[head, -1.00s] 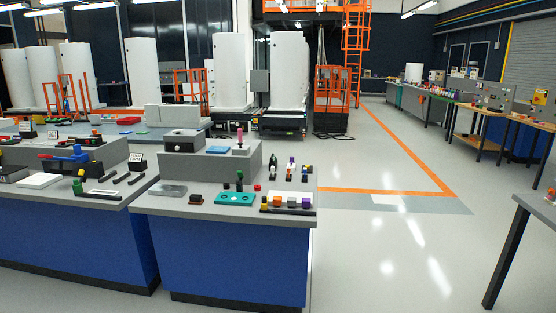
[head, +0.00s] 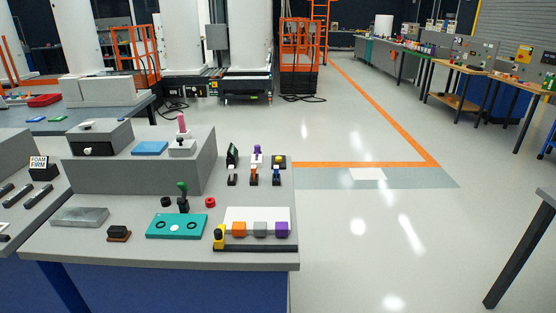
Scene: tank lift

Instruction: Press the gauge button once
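No part in view is clearly a gauge button, and no label reading gauge shows in the head view. On the near grey worktop (head: 90,243) a small black block on a brown base (head: 118,233) sits near the front edge; I cannot tell if it is a button. A teal plate (head: 176,226) with a white disc lies to its right. A green-topped lever (head: 183,197) stands behind the plate, between a black ring (head: 166,202) and a red ring (head: 210,202). Neither of my grippers is in view.
A grey raised block (head: 135,172) carries a box (head: 100,138), a blue pad (head: 150,148) and a pink peg (head: 182,124). A rail with coloured cubes (head: 260,229) stands front right. Open floor (head: 390,220) lies right of the worktop; a dark table leg (head: 518,250) stands far right.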

